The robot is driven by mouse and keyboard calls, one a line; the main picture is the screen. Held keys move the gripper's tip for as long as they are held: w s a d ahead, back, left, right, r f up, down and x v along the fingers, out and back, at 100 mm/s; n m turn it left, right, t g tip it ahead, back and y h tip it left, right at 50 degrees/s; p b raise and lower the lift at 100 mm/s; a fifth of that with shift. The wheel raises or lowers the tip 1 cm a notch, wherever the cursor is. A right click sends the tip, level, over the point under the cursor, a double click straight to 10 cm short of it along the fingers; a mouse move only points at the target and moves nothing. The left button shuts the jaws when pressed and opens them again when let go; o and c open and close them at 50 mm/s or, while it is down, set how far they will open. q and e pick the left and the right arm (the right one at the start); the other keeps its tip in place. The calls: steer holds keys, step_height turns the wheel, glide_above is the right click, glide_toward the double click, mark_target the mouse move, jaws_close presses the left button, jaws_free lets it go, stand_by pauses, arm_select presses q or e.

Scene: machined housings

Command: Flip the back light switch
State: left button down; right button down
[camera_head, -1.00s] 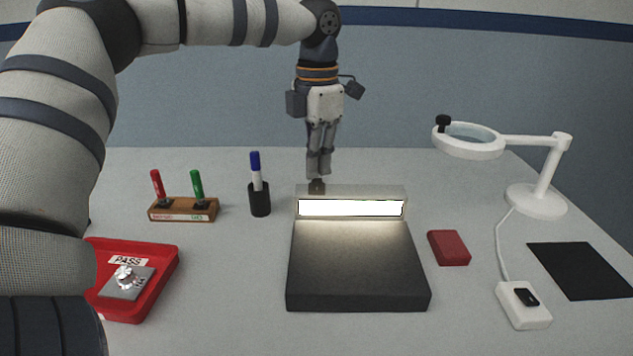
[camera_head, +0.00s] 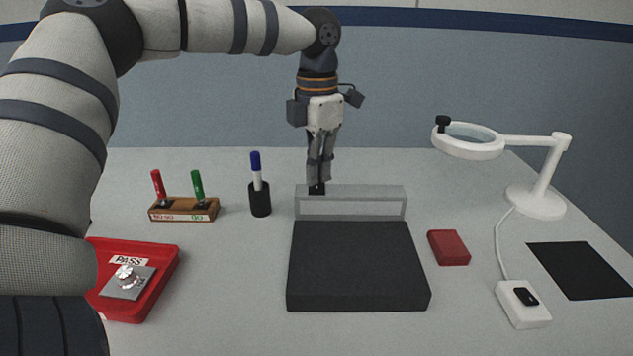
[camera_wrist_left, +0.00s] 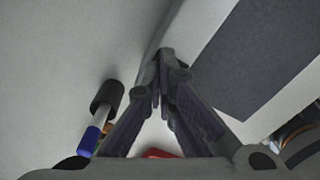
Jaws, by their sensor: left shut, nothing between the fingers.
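The back light (camera_head: 351,206) is a grey frame with a long panel, standing at the back edge of a black base (camera_head: 358,265). In the left wrist view the shut fingertips (camera_wrist_left: 168,62) are beside the light's pale housing. My right gripper is not in view.
A blue marker in a black holder (camera_head: 260,199) stands just left of the light. A wooden marker stand (camera_head: 184,210) and a red PASS tray (camera_head: 166,278) are further left. A red block (camera_head: 448,247), magnifier lamp (camera_head: 540,200) and black mat (camera_head: 581,270) are at right.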

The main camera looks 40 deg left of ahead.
arm_select(q)
steer(key=shift+f, duration=0.15)
steer(key=shift+r+p, duration=0.4)
steer(key=shift+r, duration=3.1)
